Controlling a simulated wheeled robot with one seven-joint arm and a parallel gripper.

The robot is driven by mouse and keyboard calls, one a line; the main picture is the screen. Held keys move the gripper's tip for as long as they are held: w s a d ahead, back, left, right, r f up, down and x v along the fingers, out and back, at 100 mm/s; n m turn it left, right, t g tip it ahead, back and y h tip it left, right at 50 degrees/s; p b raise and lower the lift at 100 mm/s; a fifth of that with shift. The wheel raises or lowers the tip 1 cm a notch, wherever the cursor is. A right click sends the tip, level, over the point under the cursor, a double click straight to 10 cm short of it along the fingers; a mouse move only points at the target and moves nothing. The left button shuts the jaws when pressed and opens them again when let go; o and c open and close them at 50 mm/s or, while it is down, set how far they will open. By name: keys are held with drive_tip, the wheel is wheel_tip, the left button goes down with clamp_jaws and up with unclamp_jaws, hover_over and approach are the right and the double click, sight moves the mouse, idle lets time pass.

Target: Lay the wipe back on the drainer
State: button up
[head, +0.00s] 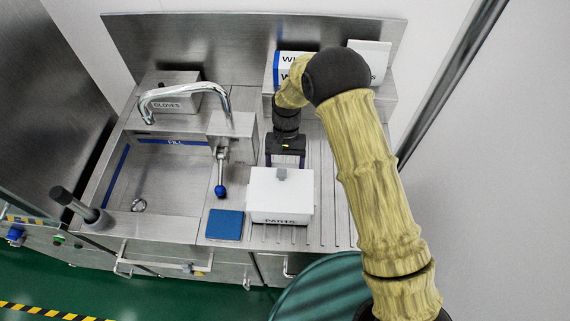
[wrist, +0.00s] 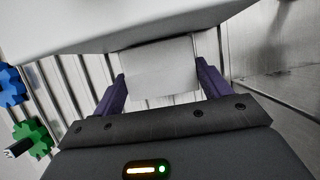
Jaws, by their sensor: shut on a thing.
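The wipe (wrist: 160,72) is a pale grey-white sheet between the two purple fingers in the wrist view. My gripper (wrist: 161,77) is shut on it, with a finger at each side edge. In the head view my gripper (head: 286,161) points down over the ribbed drainer (head: 328,200), just behind the white PARTS box (head: 281,197).
The PARTS box stands close in front of my gripper. A blue pad (head: 225,224) lies to its left, near the sink (head: 165,175) and tap (head: 185,92). A blue gear (wrist: 10,86) and green gear (wrist: 33,138) show left in the wrist view. The drainer's right side is clear.

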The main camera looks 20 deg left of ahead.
drive_tip(key=shift+f, duration=0.1)
drive_tip(key=o, duration=0.9)
drive_tip(key=b+v, duration=0.2)
drive_tip(key=v, duration=1)
drive_tip(key=shift+b, duration=0.35)
drive_tip(key=shift+d, duration=0.1)
